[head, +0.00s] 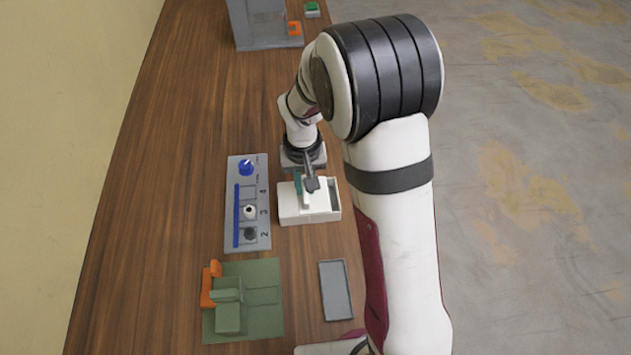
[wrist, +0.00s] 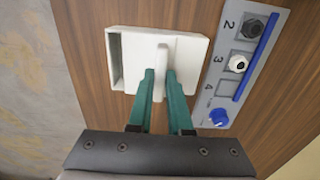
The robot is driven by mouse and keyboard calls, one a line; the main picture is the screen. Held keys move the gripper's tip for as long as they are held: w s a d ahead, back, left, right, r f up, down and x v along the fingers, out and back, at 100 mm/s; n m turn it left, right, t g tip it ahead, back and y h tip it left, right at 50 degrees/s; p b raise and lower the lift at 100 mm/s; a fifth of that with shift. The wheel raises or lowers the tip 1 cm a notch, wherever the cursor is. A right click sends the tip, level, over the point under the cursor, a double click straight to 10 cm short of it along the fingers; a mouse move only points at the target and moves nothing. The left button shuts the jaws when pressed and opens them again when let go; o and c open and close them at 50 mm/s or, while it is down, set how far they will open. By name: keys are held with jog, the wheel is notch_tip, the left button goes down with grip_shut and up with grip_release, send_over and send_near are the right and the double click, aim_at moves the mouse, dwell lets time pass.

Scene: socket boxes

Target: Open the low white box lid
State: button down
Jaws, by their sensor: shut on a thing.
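The low white box (head: 325,217) stands on the wooden table below my gripper (head: 304,190). It also shows in the wrist view (wrist: 112,60). Its flat white lid (wrist: 190,55) has a raised ridge handle (wrist: 162,54) across it. My gripper's teal fingers (wrist: 160,78) stand one on each side of this handle and are shut on it. The lid sits off to one side, so a narrow strip of the box's inside is open at the right in the head view and at the left in the wrist view. The fingers partly hide the handle.
A grey panel (head: 262,170) with a blue knob, a blue bar and numbered sockets lies just left of the box. A green plate (head: 268,325) with green and orange blocks and a grey tray (head: 336,290) lie nearer. A grey fixture (head: 262,40) stands at the far end.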

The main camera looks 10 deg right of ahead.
jog(key=a, duration=0.4)
jog(key=shift+a, duration=0.3)
jog(key=c, duration=0.8)
grip_release()
jog(key=shift+c, duration=0.2)
notch_tip(320, 180, up, 16)
jog(key=shift+f, duration=0.1)
jog(key=s+d+m+y, duration=0.1)
jog(key=s+d, duration=0.3)
jog(key=s, duration=0.8)
jog(key=s+d+m, duration=0.4)
jog(key=s, duration=0.8)
jog(key=shift+d+f+m+y, duration=0.25)
jog(key=shift+d+m+y, duration=0.05)
jog(key=shift+d+y, duration=0.1)
